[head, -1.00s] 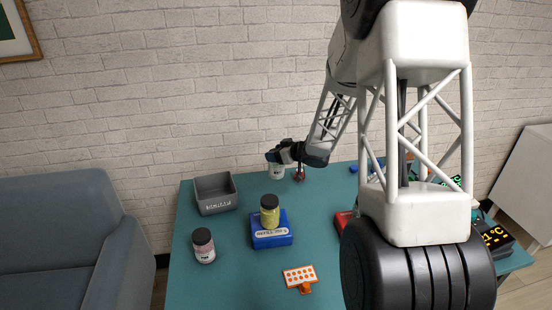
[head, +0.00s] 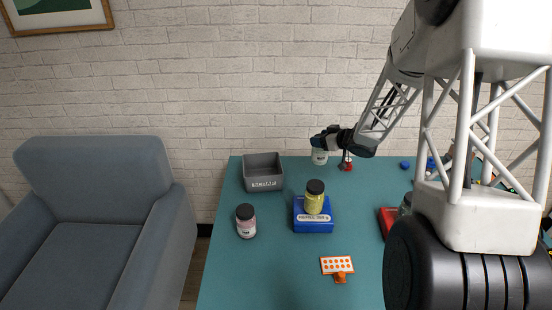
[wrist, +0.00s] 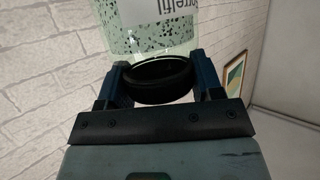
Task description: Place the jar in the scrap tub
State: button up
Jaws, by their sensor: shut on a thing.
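My gripper (head: 318,145) is shut on the black lid of a jar at the back of the table. The held jar (head: 319,157) looks pale in the head view. In the wrist view its clear body with dark specks and a white label (wrist: 160,28) shows beyond the lid (wrist: 160,82), which sits between the two fingers. Whether its base touches the table I cannot tell. A grey open tub (head: 264,184) with lettering on its front stands left of my gripper, apart from it. Its visible inside looks empty.
A yellow jar (head: 314,202) stands on a blue labelled box (head: 313,224). A pink jar (head: 246,228) stands in front of the tub. A small red item (head: 346,164) is right of the held jar. An orange holed piece (head: 337,266) lies nearer.

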jog(key=s+a+n+g+y, duration=0.1)
jog(key=a+n+g, duration=0.1)
jog(key=a, duration=0.9)
jog(key=s+a+r+n+g+y, duration=0.1)
jog(key=s+a+n+g, duration=0.1)
jog(key=a, duration=0.9)
jog(key=shift+y, duration=0.4)
notch_tip(320, 180, down, 6)
jog(key=shift+f, duration=0.15)
jog(key=shift+f, duration=0.1)
jog(key=shift+f, duration=1.8)
jog(key=shift+f, duration=0.1)
jog(key=o, duration=1.4)
jog(key=shift+c, duration=0.2)
